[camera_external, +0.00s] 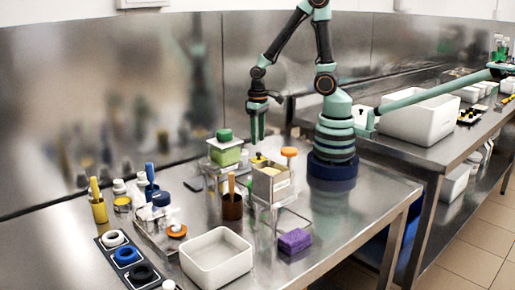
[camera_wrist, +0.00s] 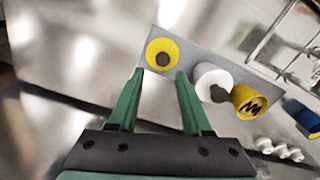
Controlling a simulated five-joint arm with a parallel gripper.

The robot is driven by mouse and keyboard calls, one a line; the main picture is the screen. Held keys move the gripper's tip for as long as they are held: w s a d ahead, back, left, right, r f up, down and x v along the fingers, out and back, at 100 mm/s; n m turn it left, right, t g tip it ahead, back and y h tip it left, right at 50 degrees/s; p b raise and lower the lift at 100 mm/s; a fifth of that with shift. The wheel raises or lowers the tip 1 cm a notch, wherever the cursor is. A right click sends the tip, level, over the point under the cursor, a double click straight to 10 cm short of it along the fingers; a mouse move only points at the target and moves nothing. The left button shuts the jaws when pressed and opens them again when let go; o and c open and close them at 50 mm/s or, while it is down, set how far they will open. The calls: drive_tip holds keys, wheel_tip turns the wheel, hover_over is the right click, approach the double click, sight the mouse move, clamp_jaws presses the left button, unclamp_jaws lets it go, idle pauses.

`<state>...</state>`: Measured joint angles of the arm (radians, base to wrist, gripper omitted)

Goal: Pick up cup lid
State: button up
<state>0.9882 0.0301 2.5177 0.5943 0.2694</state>
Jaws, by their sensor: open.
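My gripper (camera_external: 257,139) points down above the back of the near table, its jaws open with nothing between them. In the wrist view its two green fingers (camera_wrist: 160,73) stand apart. Just beyond their tips a round yellow piece with a dark centre (camera_wrist: 162,53) lies on a grey strip. A white round piece (camera_wrist: 212,80) and a tilted yellow one with a black mark (camera_wrist: 250,101) are to its right. I cannot tell for sure which piece is the cup lid. In the external view a small yellow piece (camera_external: 258,158) shows below my gripper, partly hidden by a metal box.
The metal box (camera_external: 271,182), an orange-topped piece (camera_external: 289,152) and a green-capped container (camera_external: 224,150) crowd the area below my gripper. A brown cup (camera_external: 232,206), white bin (camera_external: 216,258) and purple block (camera_external: 294,241) stand nearer the front. The table's right front is clear.

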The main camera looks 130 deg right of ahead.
sight(259, 156)
drive_tip(key=shift+w+a+f, duration=0.1)
drive_tip(key=shift+a+f, duration=0.05)
drive_tip(key=shift+f, duration=0.9)
drive_tip(key=shift+a+f, duration=0.1)
drive_tip(key=shift+f, duration=0.9)
drive_tip(key=shift+d+f, duration=0.1)
drive_tip(key=shift+f, duration=0.75)
clamp_jaws()
